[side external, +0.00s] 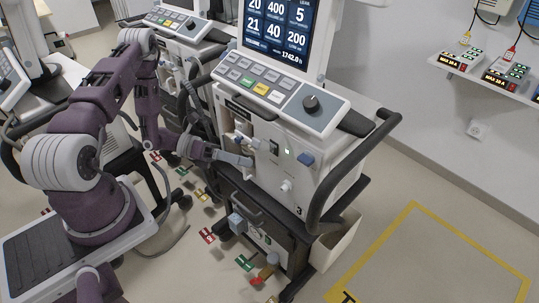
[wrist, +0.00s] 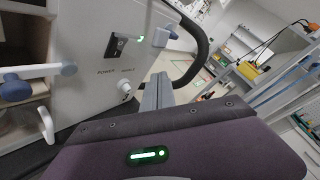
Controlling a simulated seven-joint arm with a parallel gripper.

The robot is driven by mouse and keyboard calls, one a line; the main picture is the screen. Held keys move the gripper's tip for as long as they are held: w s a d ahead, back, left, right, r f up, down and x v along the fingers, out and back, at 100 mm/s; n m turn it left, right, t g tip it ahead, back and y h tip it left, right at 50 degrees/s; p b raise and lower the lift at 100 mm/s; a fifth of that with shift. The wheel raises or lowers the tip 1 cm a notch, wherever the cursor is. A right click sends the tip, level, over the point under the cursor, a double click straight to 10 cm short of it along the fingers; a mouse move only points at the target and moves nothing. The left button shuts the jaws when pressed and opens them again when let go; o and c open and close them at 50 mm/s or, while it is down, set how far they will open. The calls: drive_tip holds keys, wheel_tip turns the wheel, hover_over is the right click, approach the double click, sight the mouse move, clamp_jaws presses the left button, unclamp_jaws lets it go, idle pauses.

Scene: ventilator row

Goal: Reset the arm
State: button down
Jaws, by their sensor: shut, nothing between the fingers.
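My gripper (side external: 248,161) is shut and empty, at the lower front of the ventilator (side external: 300,185) marked 3. In the wrist view, my gripper (wrist: 158,90) shows as grey fingers pressed together, pointing at the front panel. The panel has a dark power switch (wrist: 117,46), a small green light (wrist: 141,39) and a white knob (wrist: 125,87). The fingertips appear to the right of the knob in that view. Whether they touch the panel cannot be told.
The ventilator's screen (side external: 281,25) is lit, above a control panel with a dark dial (side external: 311,103). A dark handrail (side external: 350,160) curves along its right side. Several coloured tags lie on the floor. Wall shelves (side external: 490,75) hold small devices. A yellow-taped floor area (side external: 415,205) looks empty.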

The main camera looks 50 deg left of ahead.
drive_tip(key=s+d+r+m+g+y, duration=0.1)
drive_tip(key=s+d+r+m+g, duration=0.3)
drive_tip(key=r+m, duration=0.55)
drive_tip(key=s+d+r+m+g+y, duration=0.1)
drive_tip(key=s+d+r+m+g, duration=0.1)
drive_tip(key=d+r+m+g, duration=0.6)
drive_tip(key=s+a+r+m+t+y, duration=0.3)
drive_tip(key=s+r+m+t+y, duration=0.5)
drive_tip(key=m, duration=0.9)
drive_tip(key=s+r+y, duration=0.2)
drive_tip(key=s+r, duration=0.2)
drive_tip(key=s, duration=0.1)
drive_tip(key=shift+s+y, duration=0.15)
drive_tip(key=shift+y, duration=0.25)
drive_tip(key=shift+a, duration=0.1)
